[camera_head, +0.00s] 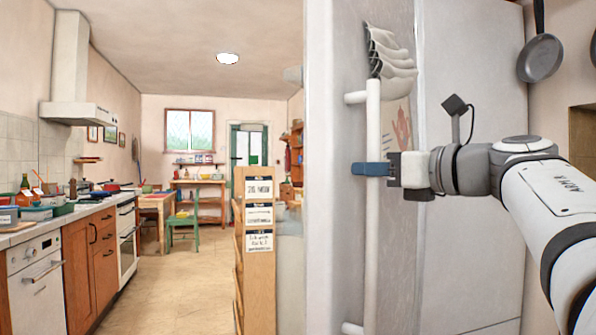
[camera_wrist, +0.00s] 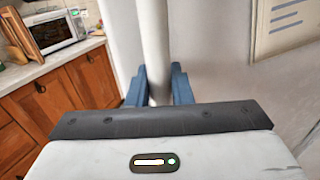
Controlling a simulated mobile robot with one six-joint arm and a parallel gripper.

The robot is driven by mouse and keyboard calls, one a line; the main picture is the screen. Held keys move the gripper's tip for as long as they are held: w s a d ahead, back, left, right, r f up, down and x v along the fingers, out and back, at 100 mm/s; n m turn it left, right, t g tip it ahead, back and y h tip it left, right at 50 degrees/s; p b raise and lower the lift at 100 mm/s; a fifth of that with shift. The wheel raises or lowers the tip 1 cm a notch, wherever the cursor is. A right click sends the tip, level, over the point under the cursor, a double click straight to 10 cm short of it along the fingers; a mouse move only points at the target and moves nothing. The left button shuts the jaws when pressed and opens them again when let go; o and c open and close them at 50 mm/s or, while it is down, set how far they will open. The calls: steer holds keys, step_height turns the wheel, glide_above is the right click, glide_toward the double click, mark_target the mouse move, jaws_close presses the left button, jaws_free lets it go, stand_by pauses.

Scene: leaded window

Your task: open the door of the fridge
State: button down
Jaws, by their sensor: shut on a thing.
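The fridge door (camera_head: 345,245) is a tall pale grey panel right of the middle in the head view. Its handle (camera_head: 372,250) is a long white vertical bar on short mounts. My gripper (camera_head: 372,169) comes from the right and its blue fingers are shut on the handle's upper half. In the wrist view, the handle (camera_wrist: 153,40) stands upright between the fingers (camera_wrist: 158,88), and the door surface (camera_wrist: 215,60) lies behind it. The fridge's pale side (camera_head: 470,240) is behind my arm. I cannot tell whether the door stands ajar.
A pale cloth-like bundle (camera_head: 392,55) hangs above the handle, and a paper (camera_wrist: 287,25) is on the door. A wooden shelf unit with signs (camera_head: 259,225) stands left of the door. Counter cabinets (camera_head: 90,255) line the left wall. The floor (camera_head: 185,270) between is clear. A pan (camera_head: 540,58) hangs at right.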

steer(key=shift+r, duration=0.1)
steer(key=c, duration=1.3)
jaws_free()
steer(key=shift+c, duration=0.2)
steer(key=p+v, duration=0.1)
steer(key=v, duration=0.6)
steer(key=shift+s+d, duration=0.25)
steer(key=shift+s, duration=0.05)
